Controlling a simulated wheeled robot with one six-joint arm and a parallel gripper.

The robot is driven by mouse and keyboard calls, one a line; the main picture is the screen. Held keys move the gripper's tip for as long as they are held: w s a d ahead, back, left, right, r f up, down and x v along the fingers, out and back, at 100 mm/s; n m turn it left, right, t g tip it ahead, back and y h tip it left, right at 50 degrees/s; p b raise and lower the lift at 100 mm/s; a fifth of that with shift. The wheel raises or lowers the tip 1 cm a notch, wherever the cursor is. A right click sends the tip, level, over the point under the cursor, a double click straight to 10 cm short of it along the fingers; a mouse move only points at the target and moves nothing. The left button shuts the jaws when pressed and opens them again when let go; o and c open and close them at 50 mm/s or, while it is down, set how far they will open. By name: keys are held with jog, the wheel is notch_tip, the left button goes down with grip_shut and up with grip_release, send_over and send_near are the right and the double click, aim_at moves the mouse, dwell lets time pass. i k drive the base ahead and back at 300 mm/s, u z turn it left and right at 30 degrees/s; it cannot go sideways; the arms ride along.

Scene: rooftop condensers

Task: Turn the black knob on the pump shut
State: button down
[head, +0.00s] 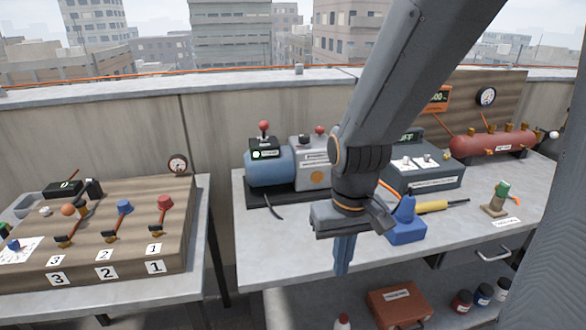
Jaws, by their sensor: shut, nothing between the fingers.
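The pump stands on the right bench, against the back wall, with a blue cylinder (270,167) and a grey body (311,172) on a dark base. The black knob (304,139) sits on top of the grey body. A red-topped knob (320,130) is just right of it, partly close to my arm in the picture. My gripper (343,268) points down near the bench's front edge, below and right of the pump in the picture. Its fingers are shut and empty, apart from the knob. My arm hides part of the pump's right side.
Right of my arm are a grey-green box (428,178), a blue object (406,229), a yellow-handled tool (433,206) and a red tank (492,143). A wooden lever panel (120,205) stands on the left table. The bench top (285,240) before the pump is mostly clear.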

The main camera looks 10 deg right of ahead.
aim_at(303, 138)
jog(key=k, duration=1.2)
jog(key=z, duration=0.85)
jog(key=i, duration=1.2)
jog(key=u, duration=0.8)
jog(key=i, duration=0.4)
jog(key=u, duration=0.4)
